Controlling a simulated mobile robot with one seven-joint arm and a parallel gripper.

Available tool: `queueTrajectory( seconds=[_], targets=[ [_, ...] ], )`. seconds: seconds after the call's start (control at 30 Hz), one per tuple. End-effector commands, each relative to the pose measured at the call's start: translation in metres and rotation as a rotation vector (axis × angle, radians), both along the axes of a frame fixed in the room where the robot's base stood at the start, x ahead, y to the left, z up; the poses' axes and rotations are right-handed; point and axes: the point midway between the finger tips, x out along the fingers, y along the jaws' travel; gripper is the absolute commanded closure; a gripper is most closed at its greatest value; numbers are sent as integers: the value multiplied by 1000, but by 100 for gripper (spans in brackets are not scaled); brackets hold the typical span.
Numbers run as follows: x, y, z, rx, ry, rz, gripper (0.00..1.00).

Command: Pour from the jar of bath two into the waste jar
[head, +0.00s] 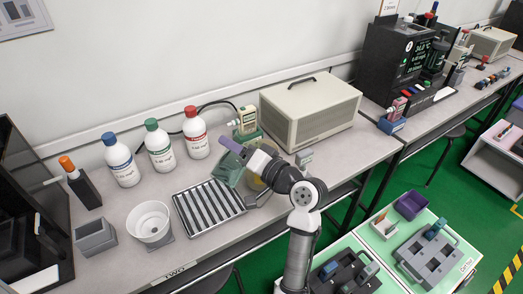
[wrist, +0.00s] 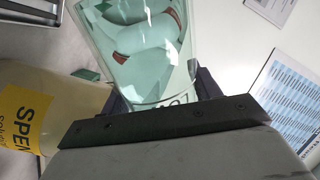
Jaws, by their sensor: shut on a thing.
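My gripper (head: 240,168) is shut on a clear greenish glass jar (head: 226,171), which it holds above the bench beyond the striped tray. The jar fills the upper middle of the wrist view (wrist: 140,45), with reddish marks showing through its glass. It looks tilted; I cannot make out its liquid level. The waste jar, cream with a yellow label reading "SPEN", stands close to the left of my gripper in the wrist view (wrist: 40,115). In the head view the waste jar (head: 256,178) is mostly hidden behind my gripper. I cannot tell whether the held jar's rim is over its mouth.
A striped metal tray (head: 210,208) and a white tub (head: 150,222) stand left of my gripper. Bottles with blue (head: 121,160), green (head: 159,146) and red (head: 196,133) caps line the wall. A beige case (head: 311,108) stands behind to the right.

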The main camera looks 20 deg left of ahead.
Motion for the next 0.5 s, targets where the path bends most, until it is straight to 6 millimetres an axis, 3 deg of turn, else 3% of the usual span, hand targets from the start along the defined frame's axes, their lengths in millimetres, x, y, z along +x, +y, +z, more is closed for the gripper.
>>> queueTrajectory(
  seconds=[0.5],
  targets=[
    [0, 0, -2, 26, 62, -1, 77]
  ],
)
